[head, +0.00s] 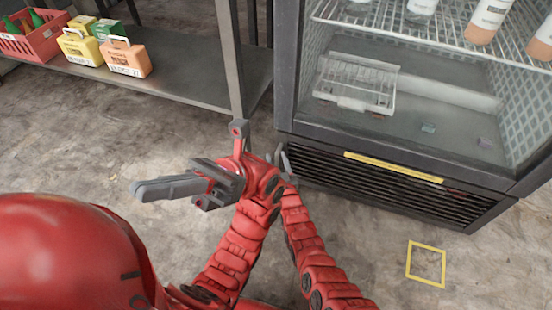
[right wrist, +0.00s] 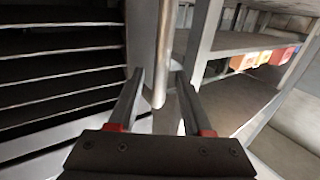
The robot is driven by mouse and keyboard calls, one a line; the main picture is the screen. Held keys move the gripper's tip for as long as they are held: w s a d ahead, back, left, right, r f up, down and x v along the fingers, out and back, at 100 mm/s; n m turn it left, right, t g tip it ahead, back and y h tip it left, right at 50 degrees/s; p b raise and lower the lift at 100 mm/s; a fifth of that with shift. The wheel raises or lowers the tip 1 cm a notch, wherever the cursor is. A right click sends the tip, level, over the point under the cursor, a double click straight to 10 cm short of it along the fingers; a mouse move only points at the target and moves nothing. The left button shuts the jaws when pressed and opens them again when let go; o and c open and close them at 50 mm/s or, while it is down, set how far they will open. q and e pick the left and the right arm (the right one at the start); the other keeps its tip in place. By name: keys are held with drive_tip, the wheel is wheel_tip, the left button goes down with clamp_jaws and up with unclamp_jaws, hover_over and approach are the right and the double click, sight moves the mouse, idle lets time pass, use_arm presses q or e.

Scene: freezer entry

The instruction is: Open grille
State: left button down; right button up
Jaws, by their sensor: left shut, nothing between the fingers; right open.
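The black slatted grille (head: 390,187) runs along the bottom of the glass-fronted freezer and looks shut. A yellow strip (head: 393,167) lies along its top edge. The slats also show at the left of the right wrist view (right wrist: 60,75). My right gripper (head: 260,138) is open and empty, just beside the grille's left end; whether it touches is unclear. In the right wrist view, its fingers (right wrist: 159,73) are spread with a round metal post beyond them. My left gripper (head: 140,190) is shut and empty, pointing left over the floor, away from the grille.
A metal table (head: 190,75) stands at the left, its leg (head: 230,60) close to my right gripper. A red crate (head: 32,38) and several small boxes sit on its shelf. The freezer (head: 290,75) holds a wire basket (head: 356,85). A yellow square (head: 426,264) marks clear floor.

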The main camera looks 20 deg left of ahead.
clamp_jaws()
idle(1.4)
